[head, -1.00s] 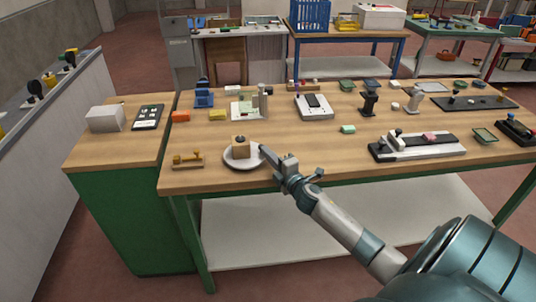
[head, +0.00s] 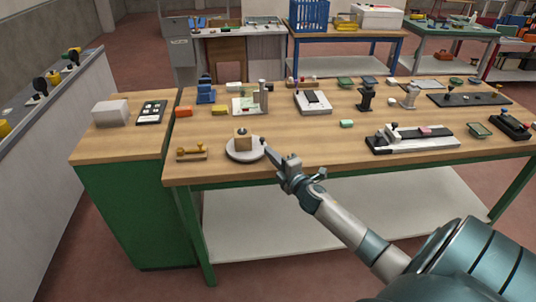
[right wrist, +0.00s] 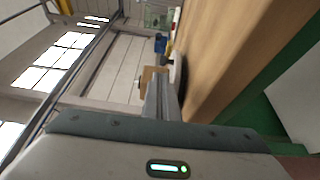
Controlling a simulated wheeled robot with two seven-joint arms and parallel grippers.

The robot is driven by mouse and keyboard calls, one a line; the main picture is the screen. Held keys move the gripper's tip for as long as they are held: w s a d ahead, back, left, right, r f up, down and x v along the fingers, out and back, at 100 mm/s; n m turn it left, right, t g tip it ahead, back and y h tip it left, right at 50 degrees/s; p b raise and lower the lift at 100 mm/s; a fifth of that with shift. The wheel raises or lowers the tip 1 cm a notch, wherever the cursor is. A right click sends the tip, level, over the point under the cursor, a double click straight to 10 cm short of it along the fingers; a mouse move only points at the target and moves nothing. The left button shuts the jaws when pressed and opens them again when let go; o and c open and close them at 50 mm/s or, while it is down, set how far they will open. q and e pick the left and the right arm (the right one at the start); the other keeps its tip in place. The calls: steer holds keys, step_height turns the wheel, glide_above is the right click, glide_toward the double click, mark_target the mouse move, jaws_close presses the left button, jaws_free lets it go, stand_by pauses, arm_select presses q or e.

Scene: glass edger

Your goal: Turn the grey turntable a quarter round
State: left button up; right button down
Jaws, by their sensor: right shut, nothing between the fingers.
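The grey turntable (head: 240,156) is a pale round disc near the front left edge of the wooden bench. A wooden block (head: 242,143) with a dark spot on top sits on it. A small dark knob (head: 262,140) shows at its right rim. My right gripper (head: 267,150) is shut and empty, its fingertips at the right rim beside the knob; I cannot tell whether they touch. In the right wrist view the shut fingers (right wrist: 162,95) point toward the block (right wrist: 151,76), and the turntable's edge (right wrist: 178,72) shows beside them. My left gripper is not in view.
A brass-coloured piece on a wooden base (head: 191,153) lies left of the turntable. Yellow (head: 221,111) and orange (head: 184,112) blocks lie behind it. A black-and-white slide fixture (head: 412,140) stands to the right. The bench between that fixture and the turntable is mostly clear.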

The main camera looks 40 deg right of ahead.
steer(key=shift+s+d+f, duration=0.3)
steer(key=shift+s+d, duration=0.25)
steer(key=s+d+b, duration=0.2)
steer(key=s+d, duration=0.1)
steer(key=s, duration=0.3)
steer(key=shift+s+d+r+b, duration=0.15)
steer(key=shift+d+r+b, duration=0.05)
steer(key=shift+d+b, duration=0.15)
